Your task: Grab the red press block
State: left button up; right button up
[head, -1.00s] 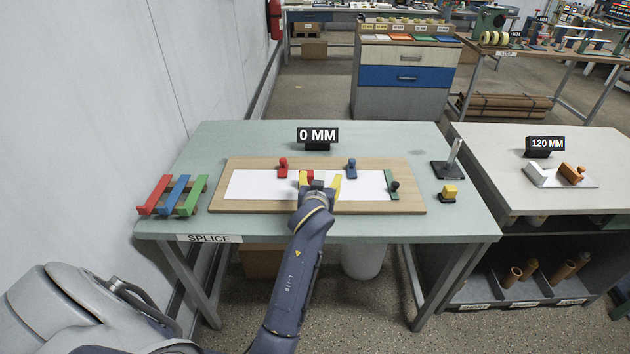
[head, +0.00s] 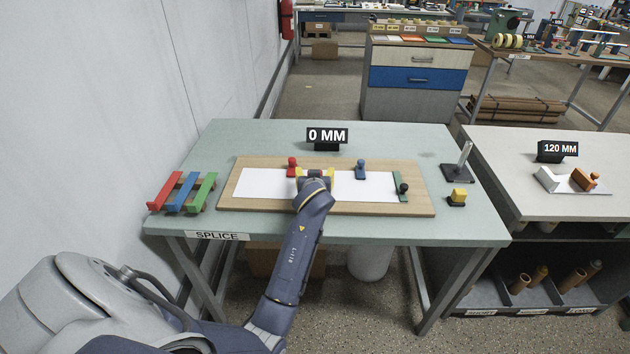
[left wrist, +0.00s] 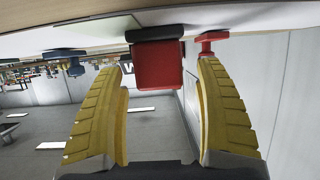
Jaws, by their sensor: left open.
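The red press block (left wrist: 158,66) is a red block with a dark grey base. In the left wrist view, which shows the table upside down, it stands on the work surface between my open yellow fingers. A gap shows on each side of it. My left gripper (left wrist: 165,75) also shows in the head view (head: 315,174), over the white paper (head: 265,185) on the wooden board (head: 390,209). There my gripper mostly hides the block. My right gripper is not in view.
A red clamp (head: 292,168) sits close beside the left finger. A blue clamp (head: 361,169) and a green clamp (head: 401,187) stand to the right. Coloured strips (head: 182,192) lie at the left. A yellow-topped block (head: 458,197) stands at the right.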

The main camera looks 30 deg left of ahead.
pick_arm(q)
jog(key=shift+w+a+f, duration=0.15)
jog(key=shift+w, duration=0.15)
jog(key=shift+c, duration=0.4)
jog(key=c, duration=1.3)
